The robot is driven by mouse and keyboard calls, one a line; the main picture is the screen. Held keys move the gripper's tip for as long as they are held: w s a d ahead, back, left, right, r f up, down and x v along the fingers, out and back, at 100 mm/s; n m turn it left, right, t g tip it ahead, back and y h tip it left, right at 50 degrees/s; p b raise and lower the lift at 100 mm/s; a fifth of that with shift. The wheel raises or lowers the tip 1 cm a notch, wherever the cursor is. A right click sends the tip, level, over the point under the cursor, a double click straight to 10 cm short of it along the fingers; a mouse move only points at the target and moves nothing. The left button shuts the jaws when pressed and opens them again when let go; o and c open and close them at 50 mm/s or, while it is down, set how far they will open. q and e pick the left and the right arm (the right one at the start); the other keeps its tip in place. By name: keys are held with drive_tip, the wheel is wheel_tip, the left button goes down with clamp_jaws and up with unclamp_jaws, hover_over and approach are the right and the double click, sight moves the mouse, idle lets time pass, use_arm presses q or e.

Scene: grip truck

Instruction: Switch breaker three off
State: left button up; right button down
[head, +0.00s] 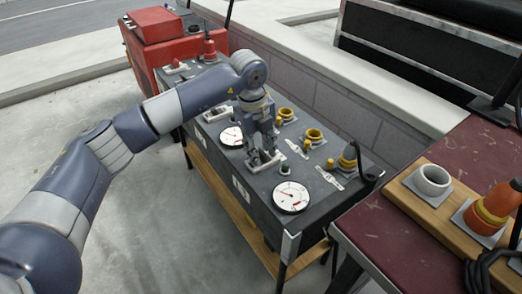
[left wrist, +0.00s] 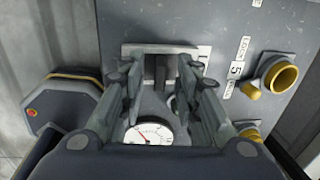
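A grey distribution box (head: 318,205) stands in the middle of the head view. A breaker lies under my left gripper (head: 264,150), with its pale plate (head: 253,163) partly hidden. In the left wrist view the breaker's dark lever (left wrist: 159,70) stands on its pale plate (left wrist: 135,50). My left gripper (left wrist: 158,82) is open there, one finger on each side of the lever, with visible gaps. Another breaker plate (head: 215,113) sits farther back on the box. I cannot read which breaker is number three. My right gripper is out of view.
Round gauges (head: 291,197) and yellow-rimmed sockets (head: 313,137) surround the breaker. A red machine (head: 160,45) stands behind the box at the left. A dark red table (head: 375,245) with a wooden rack (head: 415,205) is at the right.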

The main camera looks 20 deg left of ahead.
use_arm(q)
drive_tip(key=shift+f, duration=0.1)
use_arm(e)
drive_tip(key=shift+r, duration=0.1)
use_arm(q)
clamp_jaws()
drive_tip(key=shift+f, duration=0.15)
drive_tip(key=shift+s+a+f+t+h+b, duration=0.25)
drive_tip(key=shift+t+h+b, duration=0.2)
drive_tip(key=shift+b, duration=0.4)
drive_tip(key=shift+s+a+t+h+b, duration=0.15)
drive_tip(key=shift+t+h+b, duration=0.15)
drive_tip(key=shift+t+b, duration=0.25)
drive_tip(key=shift+s+t+h+b, duration=0.15)
drive_tip(key=shift+t+h+b, duration=0.15)
drive_tip(key=shift+b, duration=0.4)
drive_tip(key=shift+s+a+t+h+b, duration=0.15)
drive_tip(key=shift+t+h+b, duration=0.2)
drive_tip(key=shift+b, duration=0.4)
drive_tip(key=shift+r, duration=0.1)
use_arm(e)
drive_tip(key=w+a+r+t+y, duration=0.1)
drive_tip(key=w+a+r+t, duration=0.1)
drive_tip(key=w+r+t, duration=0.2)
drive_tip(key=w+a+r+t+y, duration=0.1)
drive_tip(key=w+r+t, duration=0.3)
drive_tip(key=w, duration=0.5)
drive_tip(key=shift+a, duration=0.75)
